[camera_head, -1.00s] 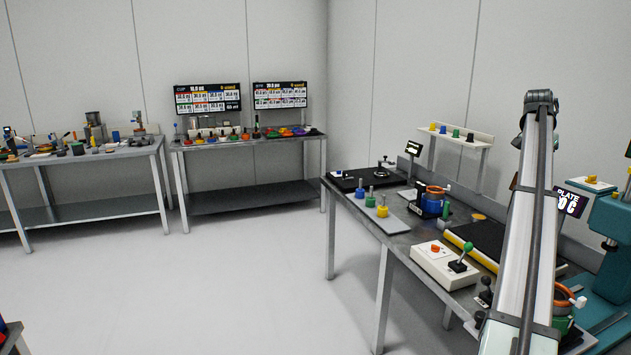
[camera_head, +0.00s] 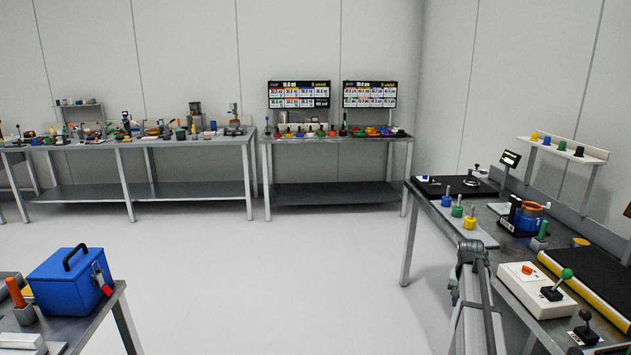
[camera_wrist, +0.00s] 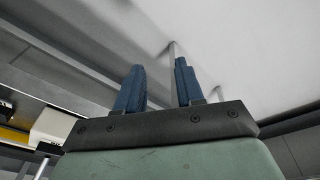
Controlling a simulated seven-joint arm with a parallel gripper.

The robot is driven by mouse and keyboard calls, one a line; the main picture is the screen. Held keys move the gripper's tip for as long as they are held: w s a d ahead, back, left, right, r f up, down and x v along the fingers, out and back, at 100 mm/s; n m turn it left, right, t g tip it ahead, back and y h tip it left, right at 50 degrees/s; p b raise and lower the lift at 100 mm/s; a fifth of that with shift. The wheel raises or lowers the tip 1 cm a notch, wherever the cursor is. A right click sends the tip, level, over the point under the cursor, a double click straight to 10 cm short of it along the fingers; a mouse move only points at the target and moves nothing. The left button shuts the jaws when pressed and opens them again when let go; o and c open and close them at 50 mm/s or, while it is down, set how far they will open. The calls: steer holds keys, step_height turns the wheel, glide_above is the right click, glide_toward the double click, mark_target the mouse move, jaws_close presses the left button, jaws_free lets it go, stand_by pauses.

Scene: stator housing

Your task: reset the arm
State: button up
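My gripper (camera_wrist: 159,70) shows in the wrist view with its two blue fingers apart. Nothing is between them; pale floor and a thin table leg show behind. In the head view, my arm (camera_head: 474,300) rises from the bottom edge in front of the right-hand workbench (camera_head: 482,225). My gripper cannot be made out there.
The right bench carries a joystick box (camera_head: 536,290), a black belt (camera_head: 592,283), colored pegs (camera_head: 457,211) and an orange-and-blue ring part (camera_head: 528,216). A blue box (camera_head: 70,283) stands on a table at lower left. The middle floor (camera_head: 300,270) is clear.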

steer(key=s+a+f+n+y, duration=0.1)
steer(key=s+a+f+n, duration=0.1)
steer(key=s+a+f, duration=0.7)
steer(key=s+a+f+n+g, duration=0.1)
steer(key=s+a+f+n, duration=0.3)
steer(key=a, duration=1)
steer(key=s+a+f+n+y, duration=0.1)
steer(key=s+a+f, duration=0.7)
steer(key=a, duration=0.3)
steer(key=s+f+g, duration=0.3)
steer(key=s+f, duration=0.7)
steer(key=s, duration=0.4)
steer(key=s+f+g, duration=0.4)
steer(key=s+f, duration=0.6)
steer(key=s, duration=0.5)
steer(key=shift+f, duration=0.35)
